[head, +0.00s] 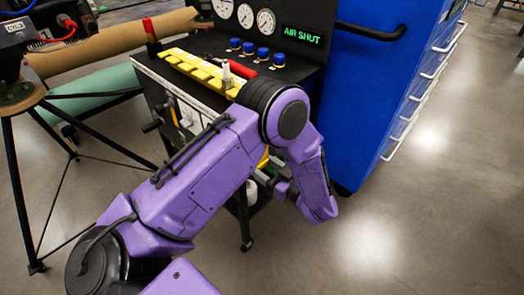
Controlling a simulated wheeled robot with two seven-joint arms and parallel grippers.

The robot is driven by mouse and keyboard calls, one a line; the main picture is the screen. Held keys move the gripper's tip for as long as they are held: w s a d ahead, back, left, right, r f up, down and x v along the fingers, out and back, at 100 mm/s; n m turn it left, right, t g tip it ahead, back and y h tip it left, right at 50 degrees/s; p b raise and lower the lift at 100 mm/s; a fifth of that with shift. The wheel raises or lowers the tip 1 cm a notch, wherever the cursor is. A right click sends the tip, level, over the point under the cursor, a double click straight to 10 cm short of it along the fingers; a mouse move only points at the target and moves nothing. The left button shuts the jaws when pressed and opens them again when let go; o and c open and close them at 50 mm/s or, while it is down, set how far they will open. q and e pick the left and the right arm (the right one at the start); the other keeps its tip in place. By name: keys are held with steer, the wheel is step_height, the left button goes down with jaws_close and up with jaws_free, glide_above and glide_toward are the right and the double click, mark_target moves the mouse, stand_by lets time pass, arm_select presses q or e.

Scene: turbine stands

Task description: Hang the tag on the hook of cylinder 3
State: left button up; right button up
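A purple arm of mine comes in from the lower left, bends at a black joint in front of the dark cart, and reaches down to the right. My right gripper is not in view. The arm covers much of the cart's front and lower part.
The dark cart (205,97) carries white gauges (245,15), blue knobs (263,53), a yellow strip (200,68) and a green "AIR SHUT" sign (302,36). A blue cabinet (365,90) stands close on its right. A black-legged stand (20,190) is at left. Floor at right is clear.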

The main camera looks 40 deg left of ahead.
arm_select(q)
steer(key=shift+d, duration=0.15)
steer(key=shift+d, duration=0.35)
steer(key=shift+s+d+p, duration=0.1)
steer(key=shift+d+p, duration=0.3)
steer(key=shift+d, duration=0.5)
steer(key=shift+s+d+p, duration=0.15)
steer(key=shift+d+p, duration=0.15)
steer(key=shift+d, duration=1.7)
